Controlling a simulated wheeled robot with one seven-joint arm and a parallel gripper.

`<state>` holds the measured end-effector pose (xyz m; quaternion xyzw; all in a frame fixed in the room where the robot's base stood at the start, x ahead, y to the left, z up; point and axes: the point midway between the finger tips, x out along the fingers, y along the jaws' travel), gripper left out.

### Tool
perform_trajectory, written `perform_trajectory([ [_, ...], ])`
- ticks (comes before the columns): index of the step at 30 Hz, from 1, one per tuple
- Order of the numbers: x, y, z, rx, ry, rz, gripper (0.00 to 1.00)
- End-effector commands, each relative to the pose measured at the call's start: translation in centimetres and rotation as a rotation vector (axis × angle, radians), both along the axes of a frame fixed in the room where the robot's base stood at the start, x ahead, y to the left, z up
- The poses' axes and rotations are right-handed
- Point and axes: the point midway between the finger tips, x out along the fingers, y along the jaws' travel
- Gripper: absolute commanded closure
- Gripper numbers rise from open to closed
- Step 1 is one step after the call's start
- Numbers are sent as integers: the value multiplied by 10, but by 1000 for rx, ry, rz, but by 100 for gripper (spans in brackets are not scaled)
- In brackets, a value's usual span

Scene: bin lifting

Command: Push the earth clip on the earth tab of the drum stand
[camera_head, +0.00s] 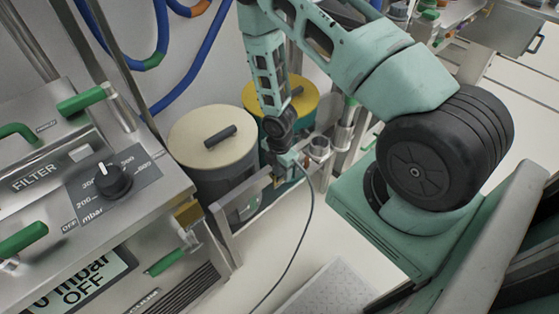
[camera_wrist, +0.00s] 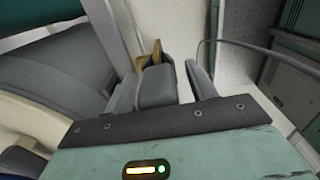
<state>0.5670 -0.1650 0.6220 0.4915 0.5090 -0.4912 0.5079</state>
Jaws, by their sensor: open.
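My gripper (camera_head: 285,163) is low at the drum stand (camera_head: 252,184), close to its front rail. A brass-coloured piece (camera_wrist: 157,50), which looks like the earth tab, rises just beyond the left finger. It also shows as a small brass spot (camera_head: 277,181) beside my gripper in the head view. A thin grey cable (camera_head: 303,225) runs from my gripper's right side down to the floor.
A cream-lidded drum (camera_head: 211,138) stands left of my gripper and a yellow-lidded drum (camera_head: 297,97) behind it. The filter cabinet (camera_head: 60,170) with green handles fills the left. Metal pipes (camera_head: 345,135) stand close on the right.

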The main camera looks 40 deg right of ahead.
Motion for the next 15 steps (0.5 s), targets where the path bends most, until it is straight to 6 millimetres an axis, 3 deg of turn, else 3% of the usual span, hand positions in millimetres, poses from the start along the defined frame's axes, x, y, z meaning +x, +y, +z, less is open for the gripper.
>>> perform_trajectory([
  [5,1,0,21,1,-4,-1,44],
  [15,1,-1,94,0,-6,-2,44],
])
